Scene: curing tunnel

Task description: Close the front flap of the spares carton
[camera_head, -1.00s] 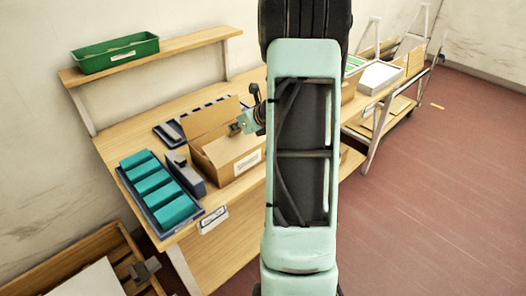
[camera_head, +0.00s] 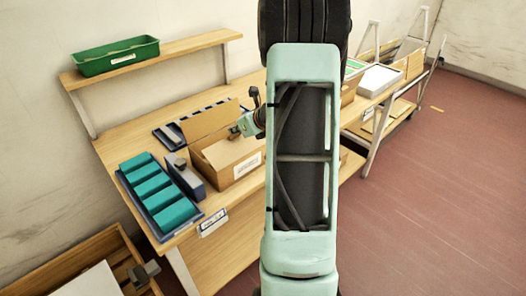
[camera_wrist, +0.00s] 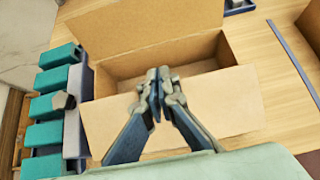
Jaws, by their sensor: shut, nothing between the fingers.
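The spares carton (camera_head: 237,177) is a brown cardboard box with a white label on its near wall, standing on the wooden bench. It also shows in the wrist view (camera_wrist: 232,48). Its back flap (camera_wrist: 140,28) stands raised. Its front flap (camera_wrist: 222,105) is a broad, tilted panel, with part of the open interior showing beyond it. My gripper (camera_wrist: 158,75) is shut and empty, its fingertips over the front flap near its inner edge; contact is unclear. In the head view, my gripper (camera_head: 236,130) is small, above the carton, and my arm hides the right side.
A blue tray of teal blocks (camera_head: 158,192) and a dark blue upright holder (camera_head: 185,178) stand close left of the carton. A dark tray (camera_head: 168,135) lies behind. A green bin (camera_head: 115,55) is on the shelf above. A cart with boxes (camera_head: 380,78) stands right.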

